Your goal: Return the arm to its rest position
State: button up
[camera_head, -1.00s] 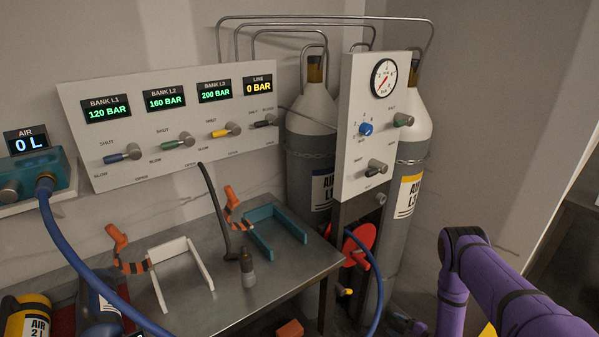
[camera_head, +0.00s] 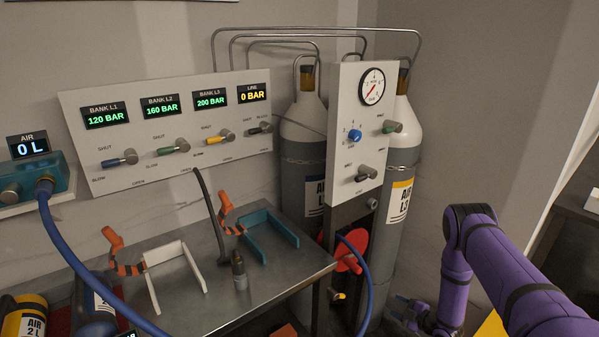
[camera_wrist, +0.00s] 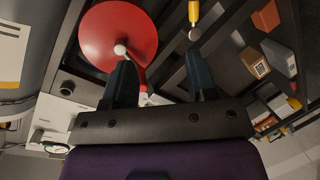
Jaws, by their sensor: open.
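My purple arm (camera_head: 515,270) is bent at the right of the head view, with its forearm reaching down beside the gas cylinders. Its far end is low in that view and hard to make out. In the wrist view my gripper (camera_wrist: 160,78) shows two dark fingers set well apart, with nothing held between them. A red disc (camera_wrist: 105,30) with a pale knob lies beyond the left finger in that view. The red disc also shows under the gauge panel in the head view (camera_head: 355,252). I cannot tell whether the gripper touches anything.
A steel bench (camera_head: 205,300) carries a white bracket (camera_head: 190,262) and a teal bracket (camera_head: 283,228). Tall grey cylinders (camera_head: 402,180) stand behind the gauge panel (camera_head: 345,130). A blue hose (camera_head: 75,270) crosses the left. The wall right of the cylinders is clear.

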jog(key=w+d+r+m+h, duration=0.25)
jog(key=w+r, duration=0.35)
jog(key=r, duration=0.6)
jog(key=w+d+r+m+h, duration=0.1)
jog(key=w+r+h, duration=0.35)
jog(key=r, duration=0.75)
notch_tip(320, 180, up, 24)
jog(key=s+m+g+h, duration=0.1)
jog(key=s+m+h, duration=0.15)
jog(key=m, duration=0.25)
jog(key=s+a+r+m+g+h, duration=0.1)
jog(key=s+a+r+m, duration=0.15)
jog(key=s+r, duration=0.7)
jog(key=s+a+r+m+g, duration=0.1)
jog(key=s+r+m+g, duration=0.15)
jog(key=s+r, duration=0.65)
jog(key=s+a+r+m+g, duration=0.1)
jog(key=s+a+m, duration=0.1)
jog(key=s, duration=1.2)
jog(key=s+a+r+m+g+y, duration=0.1)
jog(key=s+a+m, duration=0.1)
jog(key=s, duration=1.2)
jog(key=shift+a+m, duration=0.35)
jog(key=shift+a, duration=0.2)
